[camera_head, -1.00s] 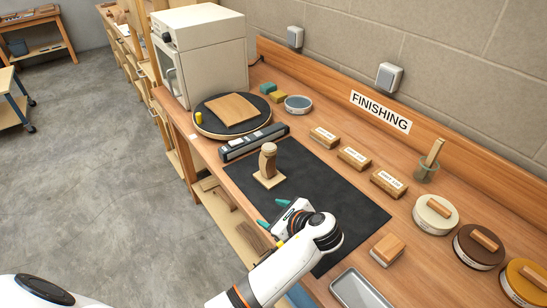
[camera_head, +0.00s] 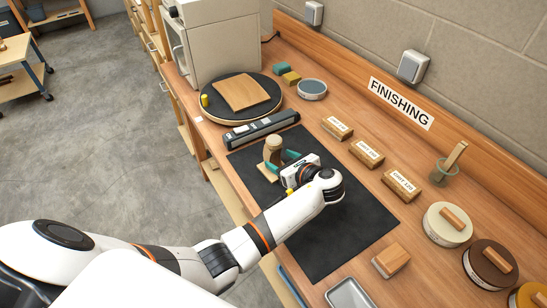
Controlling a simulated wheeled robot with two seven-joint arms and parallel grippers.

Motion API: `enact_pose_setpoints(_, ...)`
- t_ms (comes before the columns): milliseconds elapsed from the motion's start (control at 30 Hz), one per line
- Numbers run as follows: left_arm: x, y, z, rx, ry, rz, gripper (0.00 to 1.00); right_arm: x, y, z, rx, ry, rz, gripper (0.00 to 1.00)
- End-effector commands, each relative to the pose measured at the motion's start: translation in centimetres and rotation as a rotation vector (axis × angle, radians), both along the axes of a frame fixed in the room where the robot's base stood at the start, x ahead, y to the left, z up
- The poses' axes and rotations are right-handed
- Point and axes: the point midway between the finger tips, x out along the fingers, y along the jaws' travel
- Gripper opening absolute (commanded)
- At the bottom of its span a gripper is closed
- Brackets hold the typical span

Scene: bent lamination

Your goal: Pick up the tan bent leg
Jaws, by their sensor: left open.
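The tan bent leg (camera_head: 272,147) stands upright on a small pale wooden base (camera_head: 265,171) near the far end of the black mat. My left gripper (camera_head: 281,162) has reached the leg from the near right side. Its teal fingers are spread apart beside the leg, at about the height of its lower part. The gripper and fingers hide some of the leg's lower part and base. I cannot tell whether a finger touches it. My right gripper is not in view.
A round black turntable (camera_head: 213,112) with a wooden board and a dark bar-shaped tool (camera_head: 262,130) lie beyond the leg. Several labelled blocks (camera_head: 367,153) and round tins (camera_head: 447,224) line the right side. The black mat (camera_head: 325,245) is bare nearer me.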

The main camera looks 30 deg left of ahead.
Motion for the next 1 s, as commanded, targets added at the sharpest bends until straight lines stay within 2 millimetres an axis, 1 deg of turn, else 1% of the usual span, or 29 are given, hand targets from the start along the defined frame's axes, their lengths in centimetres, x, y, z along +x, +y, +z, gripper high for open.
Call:
enact_pose_setpoints(33, 0.3, 0.8, 0.2, 0.004, 0.001, 0.003, 0.62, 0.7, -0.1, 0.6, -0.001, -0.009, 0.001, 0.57)
enact_pose_setpoints(133, 1.0, 2.2, -0.2, 0.003, 0.003, 0.004, 0.62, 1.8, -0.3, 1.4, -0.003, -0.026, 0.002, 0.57)
enact_pose_setpoints(200, 1.4, 3.0, -0.8, 0.003, 0.003, 0.003, 0.62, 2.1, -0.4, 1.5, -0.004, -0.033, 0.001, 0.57)
enact_pose_setpoints(300, 1.8, 3.7, -1.2, 0.001, 0.002, 0.001, 0.62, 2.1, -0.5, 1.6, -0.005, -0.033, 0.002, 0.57)
enact_pose_setpoints(567, 1.9, 3.9, -1.4, 0.000, 0.000, 0.000, 0.62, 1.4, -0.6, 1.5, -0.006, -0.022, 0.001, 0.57)
enact_pose_setpoints(800, 1.9, 3.8, -1.4, 0.000, 0.001, 0.000, 0.23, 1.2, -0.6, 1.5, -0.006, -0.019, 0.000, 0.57)
enact_pose_setpoints(900, 1.9, 3.8, -1.3, 0.000, 0.000, 0.000, 0.08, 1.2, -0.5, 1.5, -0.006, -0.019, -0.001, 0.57)
enact_pose_setpoints(1000, 1.9, 3.8, -1.3, 0.000, 0.000, 0.000, 0.08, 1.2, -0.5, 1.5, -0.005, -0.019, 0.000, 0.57)
